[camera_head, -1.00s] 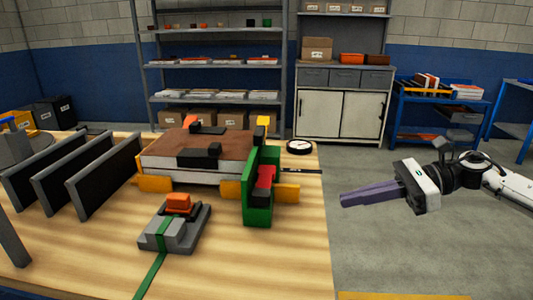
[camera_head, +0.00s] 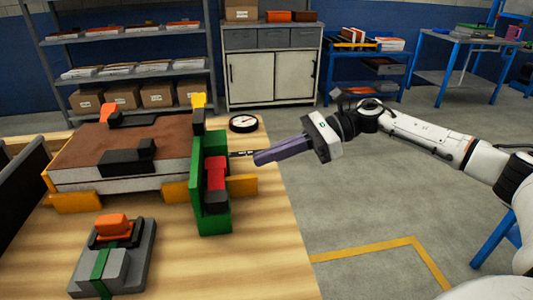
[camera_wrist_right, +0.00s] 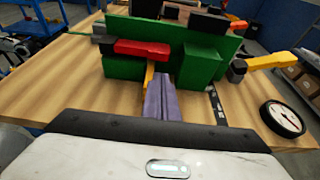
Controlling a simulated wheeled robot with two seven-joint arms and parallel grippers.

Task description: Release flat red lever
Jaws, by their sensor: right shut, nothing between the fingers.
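My left gripper is out of view.
The brown-topped panel (camera_head: 130,140) lies on the wooden table (camera_head: 262,255), with orange-handled clamps on it. A grey block with a green strap and orange top (camera_head: 114,256) stands in front. A round gauge (camera_head: 243,123) lies behind the bracket.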

